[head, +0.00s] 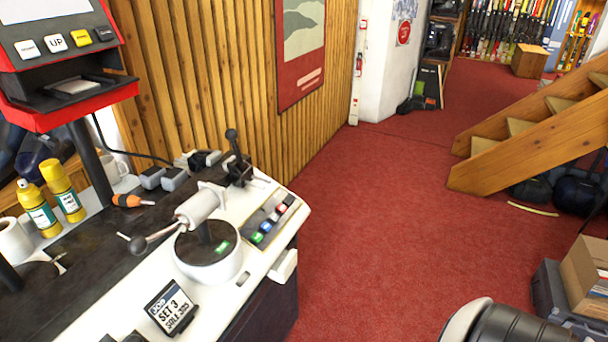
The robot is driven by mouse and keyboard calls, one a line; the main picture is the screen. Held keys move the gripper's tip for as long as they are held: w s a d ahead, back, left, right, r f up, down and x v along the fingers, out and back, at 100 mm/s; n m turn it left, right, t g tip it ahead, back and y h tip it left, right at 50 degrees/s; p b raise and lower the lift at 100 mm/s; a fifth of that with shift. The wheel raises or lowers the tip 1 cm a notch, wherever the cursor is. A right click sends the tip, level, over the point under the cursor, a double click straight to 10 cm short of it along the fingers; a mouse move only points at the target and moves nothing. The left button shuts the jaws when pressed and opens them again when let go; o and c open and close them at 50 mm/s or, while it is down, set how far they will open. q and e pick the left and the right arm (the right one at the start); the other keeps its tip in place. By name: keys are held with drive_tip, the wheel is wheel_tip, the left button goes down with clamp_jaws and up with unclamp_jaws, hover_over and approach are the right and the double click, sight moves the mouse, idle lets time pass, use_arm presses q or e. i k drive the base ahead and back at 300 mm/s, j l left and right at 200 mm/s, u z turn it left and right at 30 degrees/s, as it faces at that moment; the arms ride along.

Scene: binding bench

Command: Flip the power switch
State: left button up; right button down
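A bench machine (208,262) stands on the worktop at the lower left, with a round white base and a lever ending in a dark ball knob. To its right a sloped panel (262,245) carries a row of small switches (271,223) with green, blue, red and white parts. I cannot tell which one is the power switch, or its position. A black upright lever (236,158) stands behind the panel. Neither of my grippers shows in the head view.
A red display unit (60,118) with buttons rises at the left. Red carpet (370,200) is clear to the right. Wooden stairs (540,140) and boxes (585,275) stand farther right.

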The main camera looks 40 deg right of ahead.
sight(288, 200)
drive_tip(key=l, duration=1.95)
drive_tip(key=i+u, duration=0.05)
drive_tip(key=i, duration=0.05)
